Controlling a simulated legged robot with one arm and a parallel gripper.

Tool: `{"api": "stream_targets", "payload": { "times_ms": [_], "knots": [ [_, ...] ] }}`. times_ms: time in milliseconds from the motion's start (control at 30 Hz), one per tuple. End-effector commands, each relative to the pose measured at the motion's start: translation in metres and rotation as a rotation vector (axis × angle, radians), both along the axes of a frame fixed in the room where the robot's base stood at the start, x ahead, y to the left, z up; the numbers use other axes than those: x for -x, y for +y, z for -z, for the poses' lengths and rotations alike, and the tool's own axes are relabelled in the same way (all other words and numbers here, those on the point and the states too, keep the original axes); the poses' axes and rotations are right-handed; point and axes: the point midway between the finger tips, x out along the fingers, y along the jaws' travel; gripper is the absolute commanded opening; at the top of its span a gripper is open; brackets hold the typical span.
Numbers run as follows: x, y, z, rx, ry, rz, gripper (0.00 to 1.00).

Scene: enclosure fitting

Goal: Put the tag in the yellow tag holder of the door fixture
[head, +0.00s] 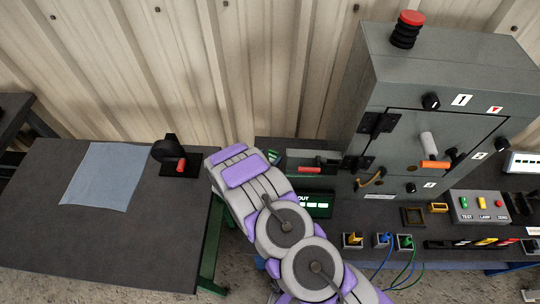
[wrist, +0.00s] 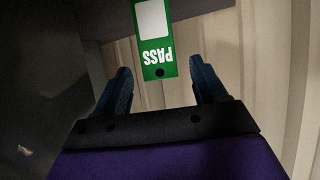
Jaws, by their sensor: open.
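A green and white tag (wrist: 153,38) marked PASS hangs upside down in the wrist view, its lower end in the gap between my fingertips with space on both sides. My gripper (wrist: 160,66) is open and not touching it. In the head view my arm hides most of the gripper; a bit of green (head: 275,156) shows just beyond it, probably the tag. The door fixture (head: 420,140) is a grey cabinet with a door, at the right. A small yellow block (head: 438,207) sits below it on the bench; I cannot tell whether this is the yellow tag holder.
The cabinet carries a red mushroom button (head: 408,25) on top and an orange-ended handle (head: 435,164). Coloured plugs with cables (head: 383,240) and a button box (head: 480,206) crowd the right bench. The left table (head: 60,240) is mostly clear, with a blue cloth (head: 105,177).

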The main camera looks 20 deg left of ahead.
Motion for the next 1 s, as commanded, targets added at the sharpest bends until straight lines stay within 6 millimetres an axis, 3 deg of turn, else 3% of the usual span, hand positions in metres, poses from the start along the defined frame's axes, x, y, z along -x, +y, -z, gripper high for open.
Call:
{"api": "stream_targets", "payload": {
  "times_ms": [300, 500, 700, 1000],
  "knots": [
    [0.058, 0.012, -0.032, 0.001, 0.001, -0.005, 0.71],
    [0.08, 0.015, -0.043, -0.001, 0.0, -0.003, 0.71],
    [0.088, 0.016, -0.046, 0.0, -0.001, -0.001, 0.71],
    [0.083, 0.018, -0.051, -0.025, 0.025, -0.001, 0.71]
  ]
}}
